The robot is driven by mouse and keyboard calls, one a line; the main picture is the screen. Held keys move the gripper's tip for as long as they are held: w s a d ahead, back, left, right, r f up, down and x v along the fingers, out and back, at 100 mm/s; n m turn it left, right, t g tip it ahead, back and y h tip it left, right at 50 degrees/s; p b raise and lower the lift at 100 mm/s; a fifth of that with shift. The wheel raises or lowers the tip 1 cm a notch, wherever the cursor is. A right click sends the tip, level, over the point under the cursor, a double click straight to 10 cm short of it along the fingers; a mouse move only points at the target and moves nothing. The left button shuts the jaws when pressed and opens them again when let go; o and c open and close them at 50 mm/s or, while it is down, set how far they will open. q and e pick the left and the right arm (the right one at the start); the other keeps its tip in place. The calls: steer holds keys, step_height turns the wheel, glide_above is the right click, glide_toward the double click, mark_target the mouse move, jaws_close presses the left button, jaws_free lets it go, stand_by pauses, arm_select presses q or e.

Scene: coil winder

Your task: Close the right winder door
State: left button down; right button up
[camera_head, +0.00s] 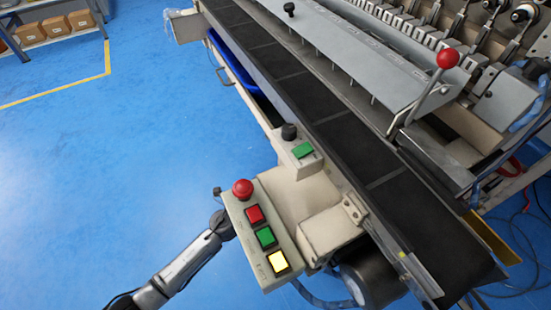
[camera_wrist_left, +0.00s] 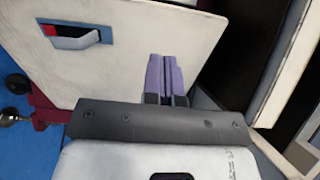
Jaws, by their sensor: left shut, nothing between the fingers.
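In the left wrist view a cream door panel (camera_wrist_left: 150,35) with a recessed grey handle (camera_wrist_left: 75,37) and a small red patch fills the upper left. Its right edge stands apart from a pale frame post (camera_wrist_left: 272,65), so it looks ajar. My left gripper (camera_wrist_left: 164,62) has purple fingers that are shut and empty, in front of the door's lower right part. I cannot tell whether they touch it. In the head view my left arm enters from below, and its gripper is hidden behind the control box. My right gripper is not in view.
The control box (camera_head: 262,235) with a red knob (camera_head: 242,188) and coloured buttons overhangs my left arm. The black conveyor (camera_head: 330,125) runs along the winder. A blue bin (camera_head: 232,70) shows under it. The blue floor (camera_head: 110,150) at left is clear.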

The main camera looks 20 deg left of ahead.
arm_select(q)
steer(key=w+d+b, duration=0.2)
steer(key=w+b, duration=0.1)
steer(key=w, duration=0.8)
steer(key=shift+w+d, duration=0.2)
steer(key=shift+d, duration=0.1)
steer(key=shift+a, duration=0.1)
